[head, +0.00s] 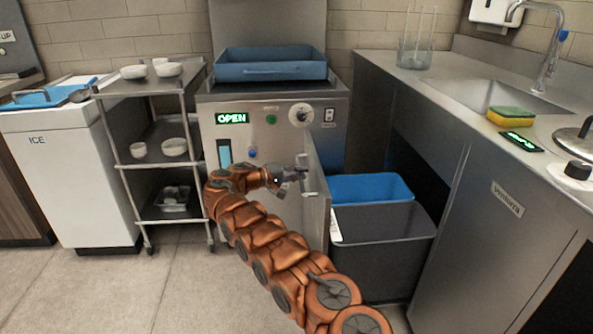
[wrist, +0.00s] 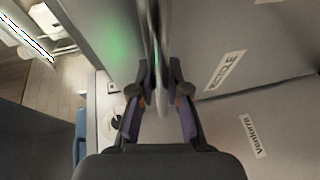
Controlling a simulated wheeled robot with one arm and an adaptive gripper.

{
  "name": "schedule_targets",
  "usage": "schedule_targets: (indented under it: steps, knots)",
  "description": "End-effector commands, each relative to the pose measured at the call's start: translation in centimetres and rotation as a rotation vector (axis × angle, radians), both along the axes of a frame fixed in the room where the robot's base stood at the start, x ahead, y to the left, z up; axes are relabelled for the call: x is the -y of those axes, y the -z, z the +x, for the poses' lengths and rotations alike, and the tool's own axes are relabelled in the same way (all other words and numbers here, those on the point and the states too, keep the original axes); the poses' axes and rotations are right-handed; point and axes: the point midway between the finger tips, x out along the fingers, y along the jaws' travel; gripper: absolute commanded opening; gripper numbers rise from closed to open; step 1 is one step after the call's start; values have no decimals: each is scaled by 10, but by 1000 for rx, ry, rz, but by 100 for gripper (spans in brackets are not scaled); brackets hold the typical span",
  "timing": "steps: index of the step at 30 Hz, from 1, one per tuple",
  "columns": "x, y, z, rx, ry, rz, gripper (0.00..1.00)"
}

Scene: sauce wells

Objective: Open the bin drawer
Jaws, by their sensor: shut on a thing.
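The bin drawer's front panel (head: 317,212) stands out from the counter in the head view, seen nearly edge-on. Behind it, a blue bin (head: 372,187) and a dark grey bin (head: 385,238) show outside the counter front. My gripper (head: 296,176) is at the handle (head: 309,193) on the panel's outer face. In the wrist view, the fingers of my gripper (wrist: 160,107) are shut on the handle (wrist: 156,62), which runs between them. My arm hides part of the floor in front of the drawer.
A steel machine (head: 275,105) with a green OPEN display stands behind my gripper, with a blue tray (head: 270,72) on top. A wheeled rack (head: 160,135) with bowls stands left. The steel counter (head: 490,205) with a sink is right. Floor at the front left is clear.

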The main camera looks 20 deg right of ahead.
Motion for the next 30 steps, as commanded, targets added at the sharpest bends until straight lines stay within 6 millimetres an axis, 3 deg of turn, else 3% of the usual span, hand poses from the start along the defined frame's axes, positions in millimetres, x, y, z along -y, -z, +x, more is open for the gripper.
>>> schedule_targets:
  steps: [21,22,30]
  knots:
    - [3,1,1,0,17,1,0]
    - [3,1,1,0,17,1,17]
    - [4,0,1,-1,18,1,41]
